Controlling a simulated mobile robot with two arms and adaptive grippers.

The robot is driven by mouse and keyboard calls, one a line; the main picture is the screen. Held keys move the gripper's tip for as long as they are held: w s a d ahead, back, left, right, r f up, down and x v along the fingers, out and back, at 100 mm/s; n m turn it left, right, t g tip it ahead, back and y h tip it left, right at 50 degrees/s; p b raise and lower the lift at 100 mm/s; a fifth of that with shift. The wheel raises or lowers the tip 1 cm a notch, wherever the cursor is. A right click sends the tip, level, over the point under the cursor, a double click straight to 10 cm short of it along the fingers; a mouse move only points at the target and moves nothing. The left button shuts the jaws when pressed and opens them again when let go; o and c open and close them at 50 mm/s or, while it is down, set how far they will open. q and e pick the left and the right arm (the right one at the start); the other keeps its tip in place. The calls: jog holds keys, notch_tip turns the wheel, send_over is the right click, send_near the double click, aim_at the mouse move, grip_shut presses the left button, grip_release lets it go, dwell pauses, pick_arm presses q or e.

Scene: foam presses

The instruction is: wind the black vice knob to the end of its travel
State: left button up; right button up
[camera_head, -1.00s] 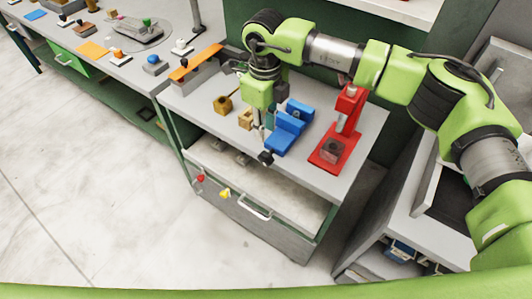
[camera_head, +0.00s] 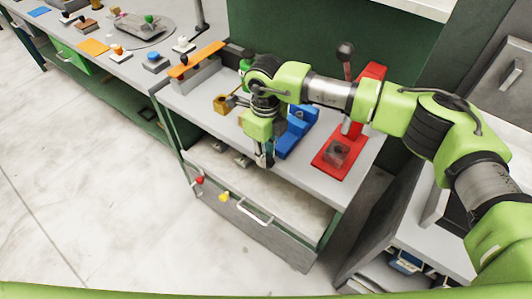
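The blue vice (camera_head: 293,141) stands on the grey bench top near its front edge, partly hidden behind my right arm. My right gripper (camera_head: 265,161) points down at the vice's front end, at the bench's front edge. The black knob does not show clearly; the dark fingers cover the place where it sits. I cannot tell whether the fingers touch it, or whether they are open or shut. My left gripper is not in view.
A red press (camera_head: 334,158) with a ball-topped lever stands close to the right of the vice. A brass-coloured piece (camera_head: 221,104) lies to the left. An orange bar (camera_head: 197,60) lies further back left. A drawer (camera_head: 262,232) is below the bench top.

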grip_shut()
jog(key=shift+w+f+b, duration=0.1)
jog(key=shift+f+b, duration=0.1)
jog(key=shift+b, duration=0.2)
jog(key=h+b, duration=0.1)
jog(key=b, duration=0.1)
jog(key=g+h+b, duration=0.1)
jog(key=g+b, duration=0.1)
jog(key=b, duration=0.1)
jog(key=shift+w+a+f+h+b, duration=0.2)
jog(key=shift+w+a+h+b, duration=0.05)
jog(key=shift+a+h+b, duration=0.15)
jog(key=shift+r+h+b, duration=0.15)
jog(key=shift+h+b, duration=0.15)
jog(key=shift+b, duration=0.3)
jog(key=shift+r, duration=0.1)
jog(key=shift+o, duration=1.9)
grip_release()
